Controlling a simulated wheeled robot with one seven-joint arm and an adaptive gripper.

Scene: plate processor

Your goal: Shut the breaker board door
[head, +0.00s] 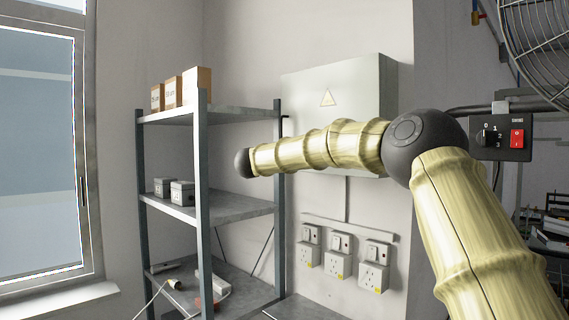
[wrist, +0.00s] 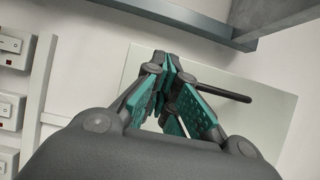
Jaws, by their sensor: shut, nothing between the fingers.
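The breaker board (head: 350,85) is a pale grey-green box on the wall with a yellow warning triangle on its front. A small dark handle (head: 285,117) shows at the front's left edge. The front looks about flat on the box; I cannot tell if a gap remains. My arm crosses the lower part of the box. My gripper is hidden in the head view. In the wrist view my gripper (wrist: 165,68) has its teal-padded fingers shut and empty in front of a pale panel (wrist: 265,120). A black rod-like handle (wrist: 228,93) sticks out beside the fingers; contact is unclear.
A grey metal shelf (head: 240,208) with cardboard boxes (head: 190,88) and small grey boxes (head: 181,190) stands to the left. Wall sockets (head: 340,262) sit below the board. A red-switch control box (head: 505,140) and fan (head: 540,40) are at right.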

